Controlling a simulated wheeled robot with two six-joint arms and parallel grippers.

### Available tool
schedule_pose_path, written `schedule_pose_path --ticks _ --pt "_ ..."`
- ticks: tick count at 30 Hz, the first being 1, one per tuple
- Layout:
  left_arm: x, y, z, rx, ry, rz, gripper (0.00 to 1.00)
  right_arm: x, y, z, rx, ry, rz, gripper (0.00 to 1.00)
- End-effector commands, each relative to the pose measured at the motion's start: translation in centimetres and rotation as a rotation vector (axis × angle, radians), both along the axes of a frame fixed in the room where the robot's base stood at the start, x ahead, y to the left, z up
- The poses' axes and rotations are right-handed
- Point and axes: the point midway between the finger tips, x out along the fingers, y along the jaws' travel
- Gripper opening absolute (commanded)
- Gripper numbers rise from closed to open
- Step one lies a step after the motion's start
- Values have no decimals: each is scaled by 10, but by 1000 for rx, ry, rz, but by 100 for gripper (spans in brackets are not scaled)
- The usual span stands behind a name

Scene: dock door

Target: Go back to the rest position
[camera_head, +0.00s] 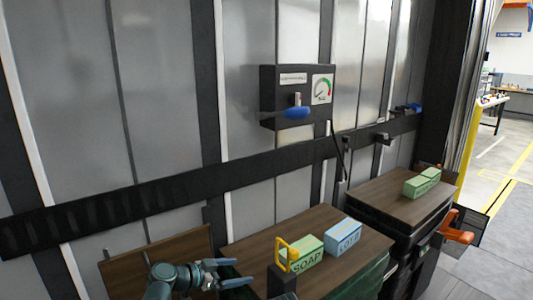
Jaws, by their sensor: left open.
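My left gripper (236,273) is at the bottom of the head view, left of the nearer wooden-topped stand. Its fingers point right and are apart, with nothing between them. It is close to a dark post with a yellow loop (286,252), but I cannot tell whether they touch. My right gripper does not show.
A green SOAP box (306,254) and a blue box (343,235) stand on the nearer wooden top (258,243). Green boxes (421,183) stand on the farther top (391,200). A dark gauge box (297,97) with a blue-ended lever is on the wall.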

Motion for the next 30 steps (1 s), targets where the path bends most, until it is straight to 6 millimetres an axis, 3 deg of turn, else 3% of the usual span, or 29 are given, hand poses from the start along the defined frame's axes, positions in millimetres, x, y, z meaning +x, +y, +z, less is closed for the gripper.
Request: schedule_pose_path --ticks 13,20,26,30 --pt "-23 -6 -32 59 204 23 100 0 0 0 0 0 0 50" --pt "-50 -3 -67 148 438 97 100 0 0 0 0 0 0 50" --pt "-87 15 -105 282 709 275 100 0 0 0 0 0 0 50" --pt "-114 39 -125 392 880 482 100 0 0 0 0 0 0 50"
